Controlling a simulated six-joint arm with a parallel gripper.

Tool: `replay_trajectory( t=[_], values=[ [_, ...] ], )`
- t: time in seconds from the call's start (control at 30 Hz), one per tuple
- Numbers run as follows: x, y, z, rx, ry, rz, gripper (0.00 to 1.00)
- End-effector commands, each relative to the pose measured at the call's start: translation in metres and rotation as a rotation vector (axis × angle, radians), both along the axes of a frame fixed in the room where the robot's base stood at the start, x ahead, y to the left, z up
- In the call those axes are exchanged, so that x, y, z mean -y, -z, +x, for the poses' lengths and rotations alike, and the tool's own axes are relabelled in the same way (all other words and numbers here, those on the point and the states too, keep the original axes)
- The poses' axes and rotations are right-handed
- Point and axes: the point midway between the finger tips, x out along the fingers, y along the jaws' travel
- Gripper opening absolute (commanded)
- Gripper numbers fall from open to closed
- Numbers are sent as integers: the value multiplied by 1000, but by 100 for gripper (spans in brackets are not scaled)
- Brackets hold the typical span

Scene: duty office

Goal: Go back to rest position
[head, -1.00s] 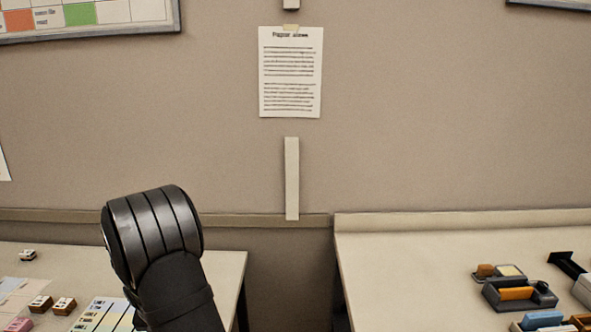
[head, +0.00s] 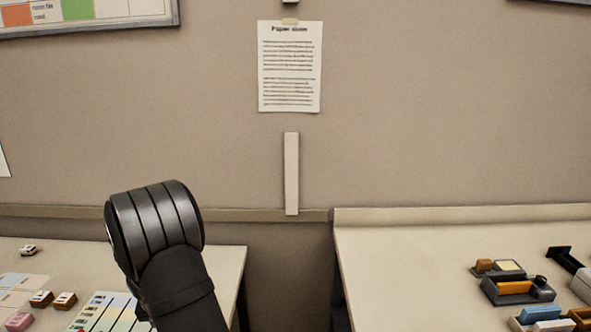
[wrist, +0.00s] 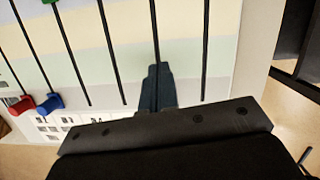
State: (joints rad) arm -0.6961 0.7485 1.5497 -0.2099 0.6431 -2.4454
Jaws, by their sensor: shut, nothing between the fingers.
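My gripper (wrist: 157,88) shows in the wrist view, its dark fingers shut together with nothing between them. It is over a board (wrist: 185,55) with pastel bands and several black lines or slots. I cannot tell whether the fingertips touch the board. In the head view, the bend of my black arm stands over the left table, and my gripper is out of sight there. The pastel board (head: 92,312) shows there on the left table (head: 215,262), partly cut off by the lower edge and partly hidden by my arm.
Red (wrist: 22,105) and blue (wrist: 49,103) pieces sit at the board's left in the wrist view. Small stamp-like blocks (head: 64,300) lie on the left table. The right table (head: 400,265) holds a grey organizer (head: 518,290); its left part is bare. A gap separates the tables.

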Motion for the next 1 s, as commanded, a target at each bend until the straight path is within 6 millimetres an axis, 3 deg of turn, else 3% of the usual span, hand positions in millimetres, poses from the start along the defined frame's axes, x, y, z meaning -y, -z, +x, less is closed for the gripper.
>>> replay_trajectory(
  t=[0.13,0.23,0.7,0.8,1.0],
  values=[
    [1,1,32,0,2,0,0],
    [7,-12,45,0,2,1,0],
    [10,-102,19,2,-2,2,0],
    [10,-74,25,-6,-1,-4,0],
    [8,-36,34,-6,0,-3,0]
  ],
)
